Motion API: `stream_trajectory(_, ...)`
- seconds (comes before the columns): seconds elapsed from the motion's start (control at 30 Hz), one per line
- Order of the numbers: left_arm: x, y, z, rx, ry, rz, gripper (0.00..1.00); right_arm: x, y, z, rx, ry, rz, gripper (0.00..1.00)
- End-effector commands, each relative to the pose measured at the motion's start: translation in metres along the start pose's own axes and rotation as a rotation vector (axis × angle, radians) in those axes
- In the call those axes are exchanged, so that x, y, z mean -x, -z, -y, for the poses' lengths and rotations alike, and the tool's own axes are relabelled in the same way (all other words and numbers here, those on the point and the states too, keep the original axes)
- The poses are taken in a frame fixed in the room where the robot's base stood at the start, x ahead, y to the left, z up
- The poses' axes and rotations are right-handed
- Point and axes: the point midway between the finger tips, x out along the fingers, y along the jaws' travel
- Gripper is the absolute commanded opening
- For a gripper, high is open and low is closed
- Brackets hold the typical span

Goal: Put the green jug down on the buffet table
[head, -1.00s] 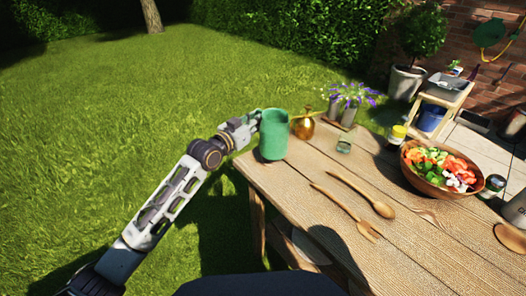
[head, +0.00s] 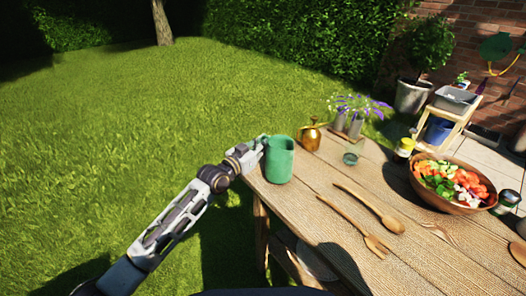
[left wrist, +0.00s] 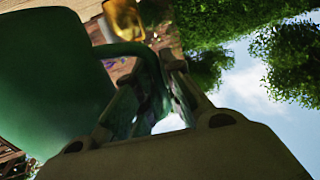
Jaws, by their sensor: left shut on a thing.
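The green jug (head: 279,160) is upright at the far left corner of the wooden buffet table (head: 330,225). I cannot tell whether its base touches the boards or hangs just above them. My left gripper (head: 262,145) comes in from the left and is shut on the jug's handle. In the left wrist view the jug (left wrist: 50,85) fills the left side, and its handle (left wrist: 150,62) runs between the fingers of the gripper (left wrist: 150,100). My right gripper is not in view.
A brass mister (head: 310,137) stands close to the jug's right, with a small glass (head: 352,154) beyond it. Wooden servers (head: 368,208) lie in front. A salad bowl (head: 450,203) is further right. Bare boards lie between jug and servers.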

Motion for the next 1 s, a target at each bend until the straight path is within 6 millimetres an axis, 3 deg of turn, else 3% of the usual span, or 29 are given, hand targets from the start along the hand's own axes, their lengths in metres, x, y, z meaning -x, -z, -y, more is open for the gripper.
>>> stream_trajectory(0.33,0.0,-0.026,0.0,0.001,0.0,-0.003,0.0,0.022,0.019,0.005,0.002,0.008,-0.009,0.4)
stream_trajectory(0.9,0.0,-0.028,0.0,0.001,0.0,-0.003,0.0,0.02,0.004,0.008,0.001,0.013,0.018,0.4)
stream_trajectory(0.93,0.0,-0.03,0.0,0.0,0.0,0.001,0.14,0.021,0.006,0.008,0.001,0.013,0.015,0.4)
stream_trajectory(1.0,0.0,-0.03,0.0,0.0,0.0,0.001,0.23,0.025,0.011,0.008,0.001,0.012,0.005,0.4)
